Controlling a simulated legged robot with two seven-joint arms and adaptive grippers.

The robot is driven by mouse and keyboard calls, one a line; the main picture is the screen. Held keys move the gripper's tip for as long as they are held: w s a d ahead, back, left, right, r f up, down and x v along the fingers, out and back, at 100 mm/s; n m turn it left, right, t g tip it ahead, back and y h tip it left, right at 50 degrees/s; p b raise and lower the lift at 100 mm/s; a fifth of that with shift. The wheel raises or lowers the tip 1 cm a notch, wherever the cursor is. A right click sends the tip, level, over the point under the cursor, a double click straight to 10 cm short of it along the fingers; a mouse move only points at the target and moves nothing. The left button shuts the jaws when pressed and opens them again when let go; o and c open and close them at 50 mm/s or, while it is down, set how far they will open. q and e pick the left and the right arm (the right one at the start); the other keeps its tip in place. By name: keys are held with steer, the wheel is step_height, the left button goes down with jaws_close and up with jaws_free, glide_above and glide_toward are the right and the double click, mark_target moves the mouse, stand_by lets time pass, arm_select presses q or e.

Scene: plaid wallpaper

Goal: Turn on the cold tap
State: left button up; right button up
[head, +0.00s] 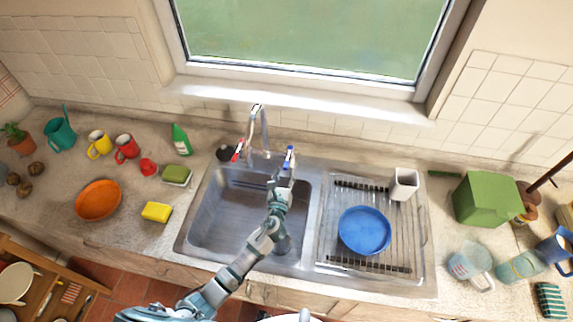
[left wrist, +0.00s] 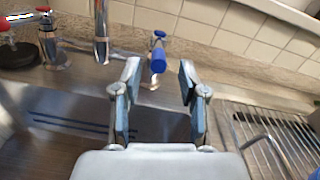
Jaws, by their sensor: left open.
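The cold tap has a blue handle (head: 290,154), right of the tall chrome spout (head: 257,128) behind the sink. The red-marked hot tap (head: 237,152) is left of the spout. My left gripper (head: 284,172) is open and empty over the back edge of the sink, just in front of the blue handle. In the left wrist view, the blue handle (left wrist: 158,60) shows between and beyond the two spread fingertips (left wrist: 160,72). I see no contact, and the exact gap is hard to tell. The spout (left wrist: 101,35) stands left of the fingers. My right gripper is not in view.
The metal sink basin (head: 225,215) lies under my left arm. On its right is the drainer (head: 335,215) with a blue plate (head: 364,230) and a white cup (head: 404,184). A green bottle (head: 180,139), sponge (head: 157,212) and orange bowl (head: 98,200) stand left.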

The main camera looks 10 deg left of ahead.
mark_target(287, 165)
arm_select(q)
steer(key=w, duration=0.2)
steer(key=shift+w+d+r, duration=0.1)
steer(key=shift+w, duration=0.6)
steer(key=shift+w+a, duration=0.35)
steer(key=shift+s, duration=0.1)
steer(key=c, duration=0.7)
steer(key=shift+d, duration=0.15)
jaws_close()
